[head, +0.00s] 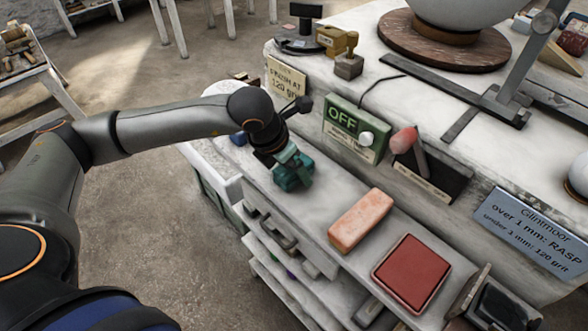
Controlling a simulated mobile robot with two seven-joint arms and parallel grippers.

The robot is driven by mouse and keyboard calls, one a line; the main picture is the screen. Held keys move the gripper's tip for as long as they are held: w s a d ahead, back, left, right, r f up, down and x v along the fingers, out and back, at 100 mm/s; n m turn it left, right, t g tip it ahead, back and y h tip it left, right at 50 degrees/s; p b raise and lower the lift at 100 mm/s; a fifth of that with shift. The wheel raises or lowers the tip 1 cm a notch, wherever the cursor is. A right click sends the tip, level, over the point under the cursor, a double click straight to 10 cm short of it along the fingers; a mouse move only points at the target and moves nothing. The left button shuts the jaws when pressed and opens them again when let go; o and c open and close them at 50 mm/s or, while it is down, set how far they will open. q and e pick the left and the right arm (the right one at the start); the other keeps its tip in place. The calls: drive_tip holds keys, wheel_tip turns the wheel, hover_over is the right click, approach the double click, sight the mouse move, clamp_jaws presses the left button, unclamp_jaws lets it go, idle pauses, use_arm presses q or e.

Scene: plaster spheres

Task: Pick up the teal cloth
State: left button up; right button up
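The teal cloth (291,183) is a small crumpled bundle on the pale narrow ledge in front of the workbench in the head view. My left arm reaches in from the left, and my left gripper (287,160) points down right at the cloth. The gripper's fingers overlap the cloth and are hard to make out. I cannot tell whether they are closed on it or only around it. The cloth appears to rest on or just above the ledge. My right gripper is not in view.
An orange-pink block (360,220) and a red square pad (411,272) lie to the right on the ledge. Behind stand a green OFF box (350,130) and a pink-tipped tool (404,141). A blue object (238,138) sits left. Open shelves lie below.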

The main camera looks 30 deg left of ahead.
use_arm(q)
drive_tip(key=c, duration=1.2)
drive_tip(key=shift+w+r, duration=0.1)
drive_tip(key=shift+r, duration=0.1)
drive_tip(key=shift+c, duration=0.2)
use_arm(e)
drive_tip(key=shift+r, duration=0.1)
